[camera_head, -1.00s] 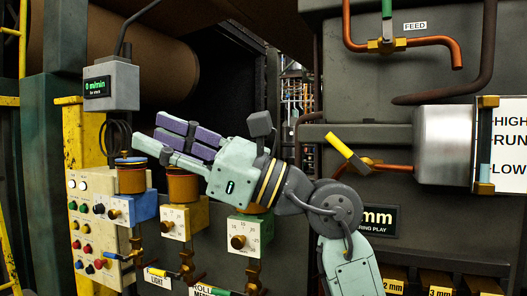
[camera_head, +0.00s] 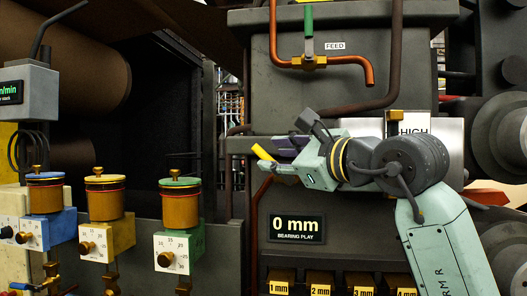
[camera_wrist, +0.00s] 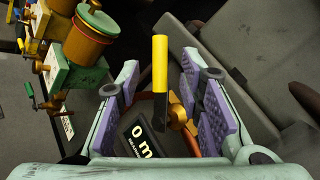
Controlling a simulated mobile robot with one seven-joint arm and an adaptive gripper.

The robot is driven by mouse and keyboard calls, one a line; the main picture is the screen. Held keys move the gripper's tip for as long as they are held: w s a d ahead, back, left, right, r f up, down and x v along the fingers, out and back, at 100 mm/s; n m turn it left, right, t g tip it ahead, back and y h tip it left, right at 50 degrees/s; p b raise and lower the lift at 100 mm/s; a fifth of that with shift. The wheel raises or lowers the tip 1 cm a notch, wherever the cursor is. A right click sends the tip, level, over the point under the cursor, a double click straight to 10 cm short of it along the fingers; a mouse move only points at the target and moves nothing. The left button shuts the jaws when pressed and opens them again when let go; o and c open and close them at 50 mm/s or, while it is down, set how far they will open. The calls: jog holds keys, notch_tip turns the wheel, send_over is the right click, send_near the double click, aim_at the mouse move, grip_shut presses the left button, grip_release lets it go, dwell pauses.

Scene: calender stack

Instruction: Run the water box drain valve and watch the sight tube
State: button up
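The drain valve's yellow lever (camera_head: 263,153) stands out at the tips of my gripper (camera_head: 277,160) in the head view. In the wrist view the yellow lever (camera_wrist: 160,62) points up the picture, in the gap between the two purple-padded fingers of my gripper (camera_wrist: 159,76). The fingers are open, with space on both sides of the lever; I cannot tell its depth between them. The brass valve body (camera_wrist: 178,112) shows below it. The sight tube is hidden behind my arm; its yellow top fitting (camera_head: 395,117) and the HIGH card (camera_head: 413,131) show.
A FEED valve (camera_head: 308,55) with a green handle sits on the copper pipe above. A "0 mm" sign (camera_head: 297,227) is below my gripper. Several brass-coloured cups, such as the green-lidded one (camera_head: 180,203), stand at the left. Numbered yellow blocks (camera_head: 320,284) line the bottom.

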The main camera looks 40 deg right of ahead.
aim_at(266, 157)
jog(key=shift+w+d+p, duration=0.1)
jog(key=shift+w+p, duration=0.25)
jog(key=shift+w, duration=2)
grip_shut()
jog(key=shift+f, duration=0.1)
